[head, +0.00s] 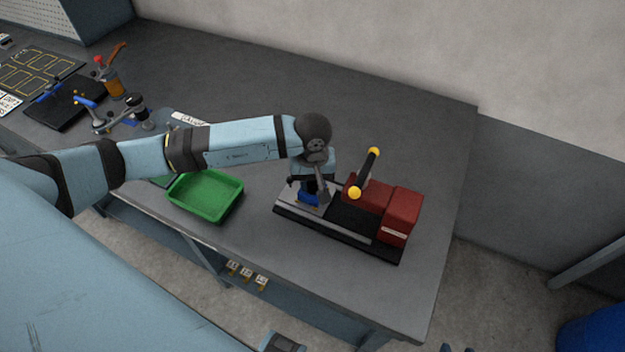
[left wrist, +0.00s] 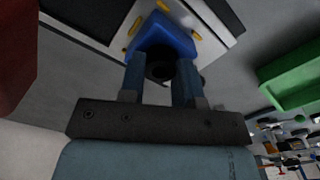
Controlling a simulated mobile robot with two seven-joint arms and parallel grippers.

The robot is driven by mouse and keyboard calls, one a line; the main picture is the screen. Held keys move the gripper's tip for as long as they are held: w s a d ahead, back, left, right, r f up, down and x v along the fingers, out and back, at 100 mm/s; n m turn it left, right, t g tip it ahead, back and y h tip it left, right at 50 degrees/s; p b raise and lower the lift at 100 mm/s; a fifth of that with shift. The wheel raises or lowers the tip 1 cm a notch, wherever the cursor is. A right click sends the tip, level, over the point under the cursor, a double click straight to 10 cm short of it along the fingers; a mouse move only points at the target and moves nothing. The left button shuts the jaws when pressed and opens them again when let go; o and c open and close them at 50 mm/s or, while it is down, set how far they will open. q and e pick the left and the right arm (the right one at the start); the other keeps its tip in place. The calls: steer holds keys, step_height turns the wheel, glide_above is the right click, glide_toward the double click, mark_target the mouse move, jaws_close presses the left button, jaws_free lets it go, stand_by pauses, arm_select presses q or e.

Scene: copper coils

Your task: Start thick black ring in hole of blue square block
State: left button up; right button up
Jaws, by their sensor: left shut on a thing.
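The blue square block (head: 307,200) sits on the light plate at the left end of the red machine's base. It also shows in the left wrist view (left wrist: 168,38), just beyond my fingertips. My left gripper (left wrist: 160,72) points down over the block and is shut on the thick black ring (left wrist: 159,70). The ring is between the two fingers, close against the block; I cannot tell whether it has entered the hole, which is hidden. In the head view my left wrist covers the ring. Two dark tips, probably my right gripper (head: 458,349), barely show at the bottom edge.
The red press-like machine (head: 402,212) with a yellow-ended black handle (head: 366,172) stands right of the block. An empty green tray (head: 181,207) lies to the left. Tools and a black board (head: 62,112) are at the far left. The back of the bench is clear.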

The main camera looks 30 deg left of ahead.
arm_select(q)
steer(key=shift+f+b, duration=0.2)
steer(key=shift+b, duration=0.25)
stand_by(0.3)
steer(key=o, duration=1.5)
steer(key=shift+o, duration=0.2)
steer(key=shift+r+p, duration=1.35)
steer(key=shift+r, duration=2.15)
steer(key=shift+s, duration=0.15)
